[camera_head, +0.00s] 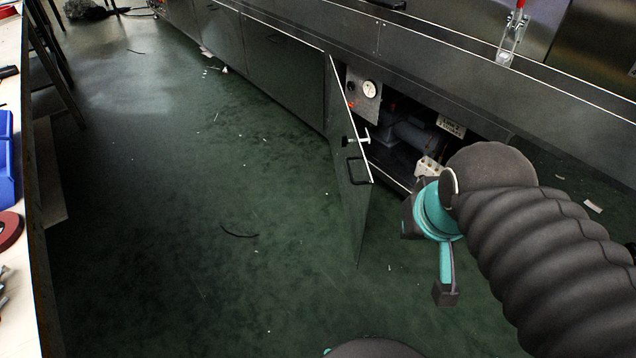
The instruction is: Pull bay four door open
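A dark cabinet door (347,205) in the lower front of the long dryer stands swung out from the opening, hinged on its far side. No bay number is readable on it. A dark bar handle (357,172) is near its free edge, and a small metal latch (355,141) sticks out above it. My gripper (446,290) is to the right of the door, apart from the handle in the picture. One teal finger with a dark tip points down; the other finger is not clearly seen, so its opening cannot be told.
The open bay shows a gauge (369,89), grey pipework (413,132) and a white socket block (429,167). A red-handled clamp (514,35) stands on the dryer ledge. A workbench (38,240) runs along the left. The green floor between is mostly clear, with small scraps.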

